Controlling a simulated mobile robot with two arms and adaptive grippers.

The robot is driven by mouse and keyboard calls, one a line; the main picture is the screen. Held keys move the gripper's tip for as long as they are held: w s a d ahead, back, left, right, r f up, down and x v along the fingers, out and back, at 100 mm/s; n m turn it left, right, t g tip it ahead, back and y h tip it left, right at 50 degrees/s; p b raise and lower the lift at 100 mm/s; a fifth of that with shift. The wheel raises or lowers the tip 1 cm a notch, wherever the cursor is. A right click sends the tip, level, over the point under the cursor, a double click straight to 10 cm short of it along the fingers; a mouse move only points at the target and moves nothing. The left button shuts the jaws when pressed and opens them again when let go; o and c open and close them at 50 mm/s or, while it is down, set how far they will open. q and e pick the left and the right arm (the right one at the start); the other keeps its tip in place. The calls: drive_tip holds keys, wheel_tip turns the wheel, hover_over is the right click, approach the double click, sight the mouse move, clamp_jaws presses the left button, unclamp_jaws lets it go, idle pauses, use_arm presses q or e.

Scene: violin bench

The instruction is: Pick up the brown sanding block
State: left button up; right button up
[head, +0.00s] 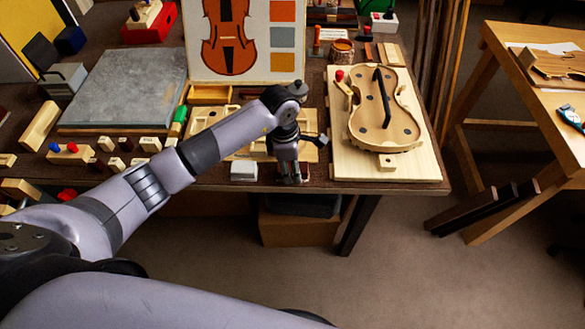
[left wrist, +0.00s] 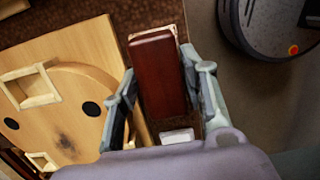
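The brown sanding block (left wrist: 158,75) is a long reddish-brown piece, with a thin pale edge along its far end. In the left wrist view it lies between the two fingers of my left gripper (left wrist: 158,62). A narrow gap shows beside the left finger; the right finger is very close to the block, and contact there is unclear. In the head view my left gripper (head: 290,178) points down at the table's front edge and mostly hides the block. The fingers are apart. My right gripper is not in view.
A white block (head: 243,170) stands just left of the gripper. A wooden board with a violin body (head: 380,115) lies to the right, and a grey slab (head: 125,88) to the left. The table's front edge is close, with open floor in front.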

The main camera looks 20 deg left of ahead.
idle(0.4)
use_arm(q)
drive_tip(key=shift+c, duration=0.4)
drive_tip(key=c, duration=0.8)
drive_tip(key=shift+o, duration=0.2)
wheel_tip(320, 180, up, 20)
drive_tip(key=b, duration=0.2)
